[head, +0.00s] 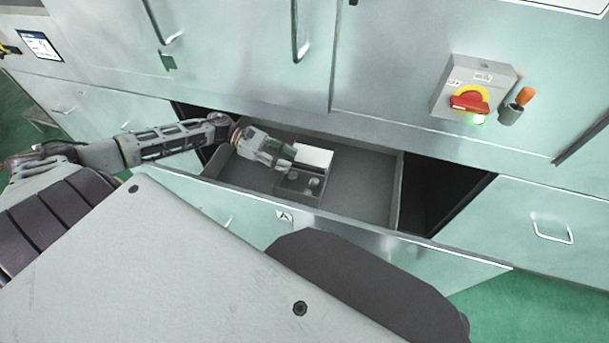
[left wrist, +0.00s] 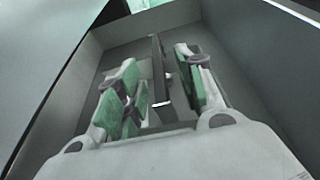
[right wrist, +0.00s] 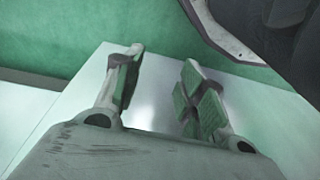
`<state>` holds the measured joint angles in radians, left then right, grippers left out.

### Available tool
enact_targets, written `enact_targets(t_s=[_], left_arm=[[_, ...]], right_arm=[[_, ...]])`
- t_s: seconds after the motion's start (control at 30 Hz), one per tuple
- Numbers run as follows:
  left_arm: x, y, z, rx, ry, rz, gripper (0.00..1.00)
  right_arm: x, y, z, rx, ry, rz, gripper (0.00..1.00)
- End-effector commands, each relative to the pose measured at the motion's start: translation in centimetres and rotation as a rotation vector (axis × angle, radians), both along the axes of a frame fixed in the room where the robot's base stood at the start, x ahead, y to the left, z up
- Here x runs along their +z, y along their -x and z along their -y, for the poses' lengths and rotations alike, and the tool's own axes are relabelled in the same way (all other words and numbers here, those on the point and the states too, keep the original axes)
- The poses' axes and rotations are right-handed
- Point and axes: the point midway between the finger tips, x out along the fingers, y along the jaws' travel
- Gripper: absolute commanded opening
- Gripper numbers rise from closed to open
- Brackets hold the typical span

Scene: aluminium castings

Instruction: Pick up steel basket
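A small grey steel basket (head: 300,196) sits in the open drawer, with a few small round light pieces inside it. A white block (head: 313,157) is at its back side. My left gripper (head: 286,160) reaches into the drawer at the basket's back left. In the left wrist view my left gripper (left wrist: 160,90) is open, and a thin dark upright wall (left wrist: 159,62) stands between its fingers with gaps to both; it looks like the basket's side. My right gripper (right wrist: 158,95) is open and empty in the right wrist view, and out of sight in the head view.
The grey drawer (head: 360,190) has low walls and bare floor right of the basket. Dark openings flank it in the pale green cabinet. A red-yellow switch box (head: 470,90) is on the cabinet front. Green floor (right wrist: 60,35) shows near my right gripper.

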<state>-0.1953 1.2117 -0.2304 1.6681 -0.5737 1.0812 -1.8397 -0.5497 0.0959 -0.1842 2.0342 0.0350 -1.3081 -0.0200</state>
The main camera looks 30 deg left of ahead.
Motion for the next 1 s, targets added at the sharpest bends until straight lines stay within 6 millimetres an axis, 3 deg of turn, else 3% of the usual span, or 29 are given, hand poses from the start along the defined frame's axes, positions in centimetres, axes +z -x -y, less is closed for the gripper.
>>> enact_targets(t_s=[0.63, 1.0], left_arm=[[-0.3, -0.3, 1.0, -0.001, 0.0, 0.002, 0.38], [-1.0, -1.2, 3.5, -0.002, 0.001, 0.002, 0.38]], right_arm=[[0.2, -0.1, -0.1, 0.001, -0.003, 0.004, 0.4], [1.4, -0.7, -0.4, 0.001, -0.014, 0.03, 0.4]])
